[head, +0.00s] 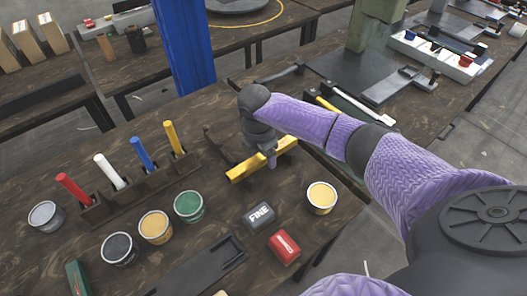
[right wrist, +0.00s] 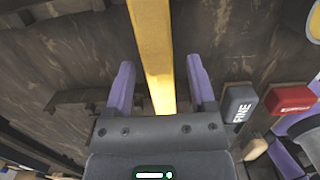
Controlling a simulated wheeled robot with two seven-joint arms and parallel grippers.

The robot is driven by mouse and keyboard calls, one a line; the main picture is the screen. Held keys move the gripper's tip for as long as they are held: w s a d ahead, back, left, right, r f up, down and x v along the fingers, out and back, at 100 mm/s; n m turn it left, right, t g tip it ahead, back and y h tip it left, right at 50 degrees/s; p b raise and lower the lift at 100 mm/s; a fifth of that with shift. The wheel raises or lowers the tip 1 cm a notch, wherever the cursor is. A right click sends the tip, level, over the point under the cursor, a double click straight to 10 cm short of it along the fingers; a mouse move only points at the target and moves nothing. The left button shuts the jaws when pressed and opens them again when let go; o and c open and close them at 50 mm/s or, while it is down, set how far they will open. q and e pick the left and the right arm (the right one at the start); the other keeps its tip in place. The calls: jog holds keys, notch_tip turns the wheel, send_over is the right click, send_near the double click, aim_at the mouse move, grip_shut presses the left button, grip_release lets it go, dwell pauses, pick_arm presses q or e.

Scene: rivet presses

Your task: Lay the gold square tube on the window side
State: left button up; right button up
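The gold square tube (head: 246,169) lies across a dark part of the workbench in the middle of the head view, running from lower left to upper right. My right gripper (head: 270,163) is over the middle of it, pointing down. In the right wrist view the tube (right wrist: 152,45) passes between the two purple fingers of my right gripper (right wrist: 160,88), with a gap on each side, so it is open. Purple and grey parts at the lower right of the right wrist view may be my left arm; its fingers cannot be made out. I cannot tell which side is the window side.
A rack (head: 140,190) of red, white, blue and yellow rods stands to the left. Several tins stand in front; a yellow tin (head: 322,196) is right of the tube. A FINE block (head: 259,215) and a red block (head: 284,247) lie nearby. A blue post (head: 184,45) rises behind.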

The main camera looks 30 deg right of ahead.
aim_at(259, 157)
jog(key=shift+r, duration=0.3)
notch_tip(259, 157, up, 12)
jog(key=a+p, duration=0.1)
jog(key=p, duration=0.4)
jog(key=shift+a+r, duration=0.2)
